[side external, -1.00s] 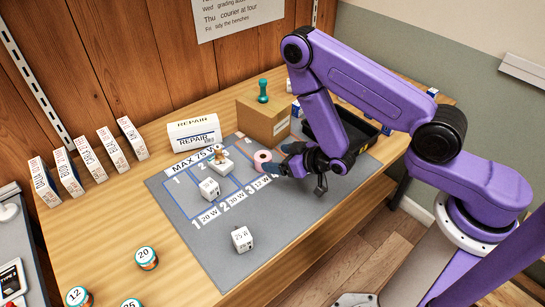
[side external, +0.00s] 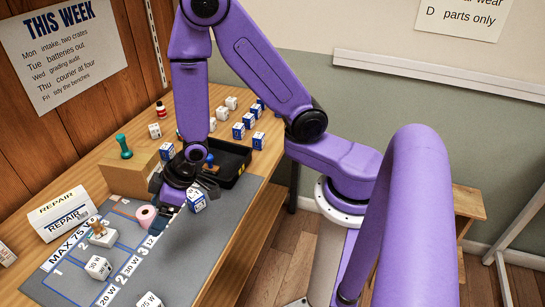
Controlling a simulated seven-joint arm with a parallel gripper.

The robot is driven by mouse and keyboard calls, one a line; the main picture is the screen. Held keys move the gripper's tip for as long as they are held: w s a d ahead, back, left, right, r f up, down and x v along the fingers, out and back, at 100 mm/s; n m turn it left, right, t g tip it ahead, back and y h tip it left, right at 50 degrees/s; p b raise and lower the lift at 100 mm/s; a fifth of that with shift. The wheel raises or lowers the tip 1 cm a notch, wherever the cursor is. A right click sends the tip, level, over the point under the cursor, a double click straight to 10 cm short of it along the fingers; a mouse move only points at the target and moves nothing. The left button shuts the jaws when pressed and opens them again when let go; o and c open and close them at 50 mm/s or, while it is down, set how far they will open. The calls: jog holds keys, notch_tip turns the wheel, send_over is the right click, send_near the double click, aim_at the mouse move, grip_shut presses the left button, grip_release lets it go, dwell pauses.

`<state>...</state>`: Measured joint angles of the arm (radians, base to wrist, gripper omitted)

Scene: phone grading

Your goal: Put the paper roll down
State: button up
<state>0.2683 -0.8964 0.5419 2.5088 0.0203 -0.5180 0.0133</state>
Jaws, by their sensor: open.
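The grey mat (side external: 190,250) has numbered slots with white cubes. A cardboard box (side external: 130,177) with a green stamp (side external: 124,147) stands behind the roll. Several blue and white cubes stand farther back. A REPAIR box (side external: 62,214) is at left.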

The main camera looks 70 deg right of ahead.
jog(key=s+d+r+n+g+h, duration=0.1)
jog(key=s+d+r+n+g, duration=0.1)
jog(key=s, duration=0.6)
jog(key=s+d+r+n+g+h, duration=0.1)
jog(key=s+d+r+n, duration=0.1)
jog(key=s+d+r, duration=0.3)
jog(key=s+d+r+n+g+h, duration=0.1)
jog(key=s+d+r+g, duration=0.1)
jog(key=s+r, duration=0.5)
jog(key=s+d, duration=0.1)
jog(key=s, duration=0.3)
jog(key=shift+d+r+n+g+h, duration=0.2)
jog(key=shift+d+n+g+h, duration=0.1)
jog(key=shift+d+n, duration=0.1)
